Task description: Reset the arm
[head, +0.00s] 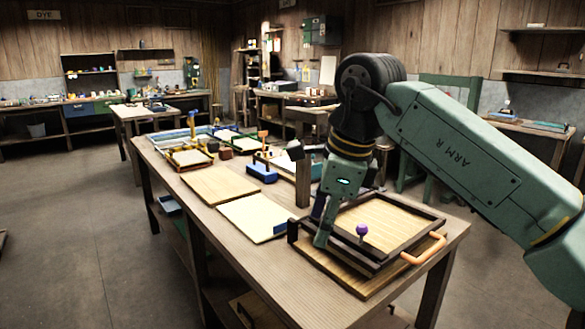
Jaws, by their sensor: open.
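My green arm (460,150) comes in from the right and bends down over the near end of the long wooden table. My gripper (321,225) points down at the left side of a dark wooden frame (397,208). Its fingers are open with nothing seen between them. Whether they touch the frame cannot be told. The frame lies on a wooden base board, with a pale panel inside, a purple knob (362,231) right of the fingers and an orange handle (425,251) at its right side. My gripper hides part of the frame's left edge.
A pale board with a blue block (250,218) and a plain wooden board (220,184) lie left of my gripper. A dark upright post (302,180) stands close behind it. Coloured frames and a blue tool (262,173) are farther back. Open floor lies left.

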